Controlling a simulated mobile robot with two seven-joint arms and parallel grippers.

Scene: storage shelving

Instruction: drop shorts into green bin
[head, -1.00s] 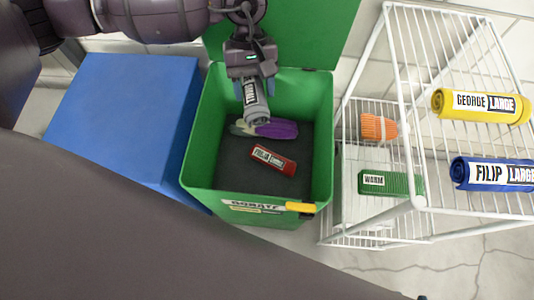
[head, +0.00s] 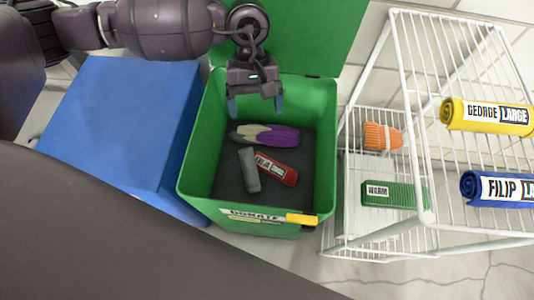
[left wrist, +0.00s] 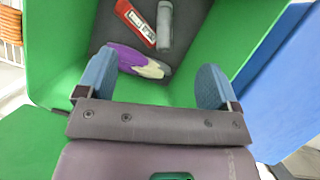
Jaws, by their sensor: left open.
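The green bin (head: 325,150) stands open in the middle of the head view, its lid raised at the back. A grey rolled garment (head: 249,170) lies inside on the dark bottom, against a red rolled garment (head: 284,174) with a white label. It also shows in the left wrist view (left wrist: 164,25). I cannot tell from its look whether the grey roll is the shorts. My left gripper (head: 255,105) is open and empty, over the back part of the bin, fingers pointing down; its blue fingers also show in the left wrist view (left wrist: 158,83). My right gripper is not in view.
A purple and cream item (head: 266,134) lies in the bin. A blue box (head: 120,125) stands left of it. A white wire rack (head: 405,110) on the right holds yellow (head: 487,115) and blue (head: 500,188) rolls, an orange item (head: 382,136) and a green one (head: 392,194).

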